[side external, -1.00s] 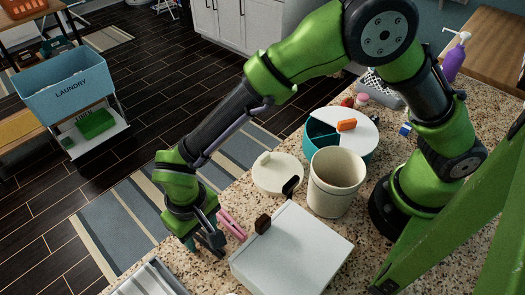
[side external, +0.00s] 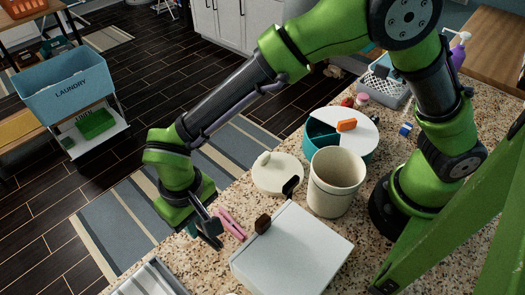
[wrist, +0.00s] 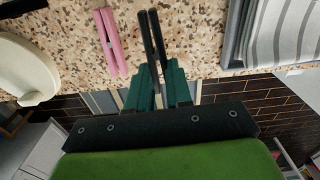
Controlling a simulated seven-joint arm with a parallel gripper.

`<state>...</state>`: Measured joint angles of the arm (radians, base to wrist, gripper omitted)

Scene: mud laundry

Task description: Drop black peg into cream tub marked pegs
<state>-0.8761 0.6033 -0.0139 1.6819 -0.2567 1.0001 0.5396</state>
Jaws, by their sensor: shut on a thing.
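My gripper (side external: 203,230) is at the counter's front edge, left of the pink peg. In the wrist view its teal fingers (wrist: 158,78) are closed around the black peg (wrist: 153,38), whose two arms point away from me over the speckled counter. The cream tub (side external: 335,182) stands upright on the counter, open at the top, well to the right of my gripper. No marking on it is readable from here. In the side view the peg is hard to tell from the dark gripper parts.
A pink peg (side external: 231,223) lies beside my gripper. A cream round lid (side external: 277,174) and a white box (side external: 292,250) lie between my gripper and the tub. A divided teal container (side external: 322,133) stands behind the tub. A ribbed metal tray (side external: 150,280) is at the front left.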

